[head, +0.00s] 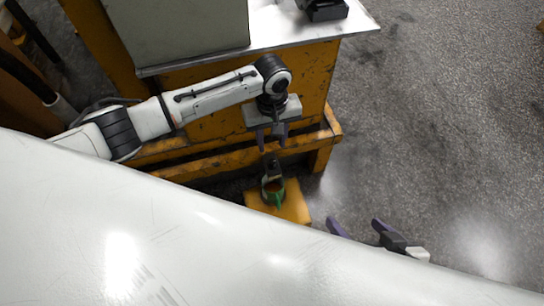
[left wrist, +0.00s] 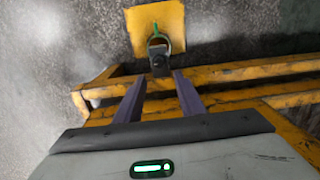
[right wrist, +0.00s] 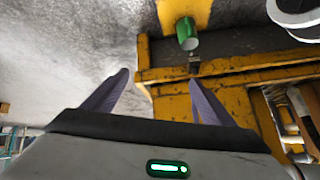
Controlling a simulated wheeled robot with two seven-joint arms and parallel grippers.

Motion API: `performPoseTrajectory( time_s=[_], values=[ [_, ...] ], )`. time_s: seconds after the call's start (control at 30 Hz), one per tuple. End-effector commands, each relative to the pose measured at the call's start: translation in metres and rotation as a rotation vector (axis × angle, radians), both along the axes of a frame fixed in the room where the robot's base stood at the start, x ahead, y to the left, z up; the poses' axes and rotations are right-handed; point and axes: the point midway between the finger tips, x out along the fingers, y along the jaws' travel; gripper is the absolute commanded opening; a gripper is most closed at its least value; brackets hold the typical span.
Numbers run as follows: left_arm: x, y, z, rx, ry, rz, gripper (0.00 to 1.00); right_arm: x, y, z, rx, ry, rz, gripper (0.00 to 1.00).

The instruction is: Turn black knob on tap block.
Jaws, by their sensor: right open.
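The tap block shows as a yellow base (head: 292,207) with a green part (head: 276,196) and a black knob (head: 272,166) on its far side. My left gripper (head: 272,139) is open and just beyond the black knob in the head view. In the left wrist view, the black knob (left wrist: 159,62) appears ahead of the two fingers, roughly between their lines, with no visible contact. My right gripper (head: 355,226) is open and empty, to the right of the tap block. In the right wrist view, the green part (right wrist: 187,36) and the dark knob (right wrist: 194,66) lie ahead of the right finger.
A yellow worn cabinet frame (head: 318,100) with a low rail stands behind the tap block. A grey box (head: 180,30) and a black object (head: 325,9) are on its white top. Grey floor (head: 440,120) is clear to the right. My white body covers the lower head view.

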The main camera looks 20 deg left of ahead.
Motion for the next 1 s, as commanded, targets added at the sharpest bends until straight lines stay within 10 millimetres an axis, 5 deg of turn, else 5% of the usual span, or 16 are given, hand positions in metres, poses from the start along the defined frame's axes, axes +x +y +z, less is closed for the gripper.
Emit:
performPoseTrajectory(
  time_s=[0.5,0.93,1.0],
  values=[
    [0.0,-0.001,-0.089,-0.002,-0.002,-0.004,0.36,0.014,0.028,0.02,0.12,-0.078,0.043,0.78],
    [0.0,-0.001,-0.096,-0.003,-0.003,-0.004,0.36,0.015,0.031,0.029,0.146,-0.097,0.043,0.78],
    [0.0,-0.001,-0.096,-0.003,-0.003,-0.004,0.24,0.015,0.031,0.029,0.146,-0.097,0.043,0.78]
  ],
)
